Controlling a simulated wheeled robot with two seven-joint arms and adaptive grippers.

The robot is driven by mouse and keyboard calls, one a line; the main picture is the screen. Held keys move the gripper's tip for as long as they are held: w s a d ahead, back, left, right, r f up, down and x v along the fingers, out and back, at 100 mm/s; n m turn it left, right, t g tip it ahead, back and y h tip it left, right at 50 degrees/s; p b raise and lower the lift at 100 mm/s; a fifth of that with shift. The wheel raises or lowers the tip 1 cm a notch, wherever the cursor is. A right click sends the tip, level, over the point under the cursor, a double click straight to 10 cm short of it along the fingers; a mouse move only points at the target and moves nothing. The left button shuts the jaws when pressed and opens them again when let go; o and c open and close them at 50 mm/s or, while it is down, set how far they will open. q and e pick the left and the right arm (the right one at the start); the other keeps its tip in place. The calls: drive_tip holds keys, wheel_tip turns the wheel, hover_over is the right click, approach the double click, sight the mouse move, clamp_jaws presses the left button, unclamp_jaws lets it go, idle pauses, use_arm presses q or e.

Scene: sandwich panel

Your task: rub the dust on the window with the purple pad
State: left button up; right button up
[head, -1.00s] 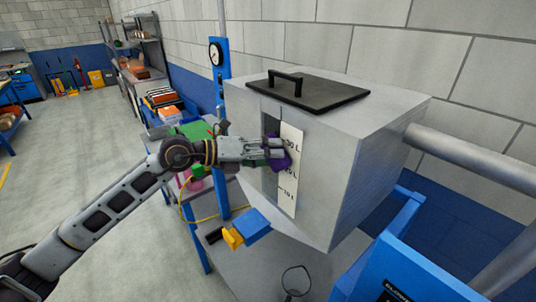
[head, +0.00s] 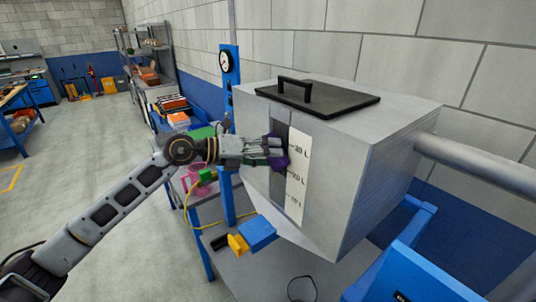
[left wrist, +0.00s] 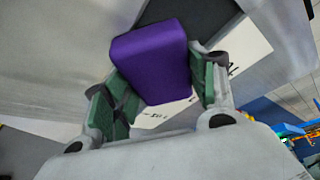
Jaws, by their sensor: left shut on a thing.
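My left gripper (head: 268,152) is shut on the purple pad (head: 280,160) at the front face of the grey metal tank. In the left wrist view the purple pad (left wrist: 152,62) sits between the green-lined fingers of the left gripper (left wrist: 160,90). The window (head: 277,190) is a dark upright strip in the tank's front face, beside a white scale plate (head: 297,185) with volume marks. The pad overlaps the window's upper middle in the head view; I cannot tell whether it touches. Any dust is too small to tell. My right gripper is out of view.
The grey tank (head: 365,160) carries a black lid (head: 335,97) with a handle. Below it, a blue and yellow item (head: 257,234) lies near a grey bench top (head: 265,275). A blue post with a gauge (head: 225,62) stands behind. Open floor lies at left.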

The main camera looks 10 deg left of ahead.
use_arm(q)
drive_tip(key=shift+w+a, duration=0.1)
drive_tip(key=shift+w+a+b, duration=0.55)
drive_tip(key=shift+w+a, duration=0.75)
drive_tip(key=shift+w, duration=0.05)
drive_tip(key=shift+s+a, duration=0.1)
drive_tip(key=shift+s+a+b, duration=1.75)
drive_tip(key=shift+s+a, duration=0.3)
drive_tip(key=shift+s, duration=0.05)
drive_tip(key=shift+a, duration=0.1)
